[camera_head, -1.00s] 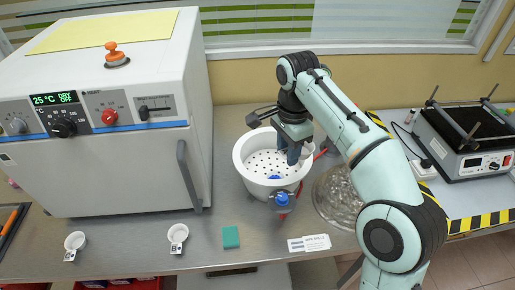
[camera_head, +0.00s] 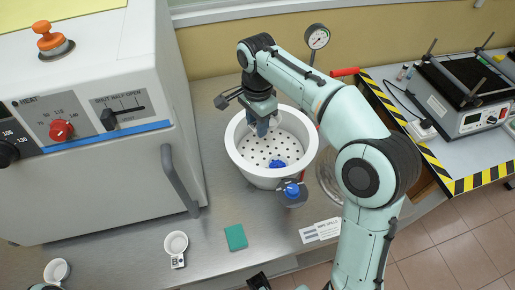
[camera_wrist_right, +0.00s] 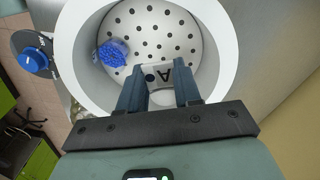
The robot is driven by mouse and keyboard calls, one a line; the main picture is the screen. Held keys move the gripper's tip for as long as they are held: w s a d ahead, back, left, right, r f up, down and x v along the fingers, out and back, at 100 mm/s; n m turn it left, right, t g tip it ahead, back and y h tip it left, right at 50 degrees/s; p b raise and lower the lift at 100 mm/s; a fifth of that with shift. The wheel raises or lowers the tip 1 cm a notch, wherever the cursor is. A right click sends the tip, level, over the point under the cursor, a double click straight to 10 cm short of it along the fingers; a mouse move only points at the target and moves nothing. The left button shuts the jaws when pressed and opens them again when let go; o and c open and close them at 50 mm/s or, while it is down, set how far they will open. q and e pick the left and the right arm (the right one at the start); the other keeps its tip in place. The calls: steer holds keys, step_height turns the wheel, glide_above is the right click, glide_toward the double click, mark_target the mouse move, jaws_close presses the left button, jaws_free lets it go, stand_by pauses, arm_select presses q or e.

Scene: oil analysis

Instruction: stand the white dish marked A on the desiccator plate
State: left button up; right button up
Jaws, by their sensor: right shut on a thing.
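The desiccator is a round white bowl (camera_head: 236,158) with a perforated white plate (camera_head: 258,157) inside; the plate also shows in the right wrist view (camera_wrist_right: 150,35). My right gripper (camera_head: 262,128) is over the bowl, towards its back. In the right wrist view its fingers (camera_wrist_right: 160,92) are shut on the white dish marked A, whose tag (camera_wrist_right: 165,76) shows between them over the plate. Most of the dish is hidden by the fingers, and I cannot tell if it touches the plate.
Blue beads (camera_head: 277,164) show at the plate. A blue knob (camera_head: 292,190) is at the bowl's front, with a clear glass lid (camera_head: 328,180) to the right. Dish B (camera_head: 176,243), another white dish (camera_head: 56,270) and a green block (camera_head: 236,237) lie in front. An oven (camera_head: 90,130) stands left.

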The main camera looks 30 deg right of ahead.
mark_target(257, 152)
step_height(257, 152, down, 10)
steer(key=shift+w+r+b, duration=0.1)
steer(key=shift+b, duration=0.75)
steer(key=shift+f, duration=0.25)
steer(key=o, duration=1)
steer(key=shift+o, duration=0.2)
steer(key=shift+r, duration=0.1)
step_height(257, 152, up, 12)
steer(key=p, duration=0.2)
steer(key=shift+r+p, duration=0.15)
steer(key=shift+p, duration=0.25)
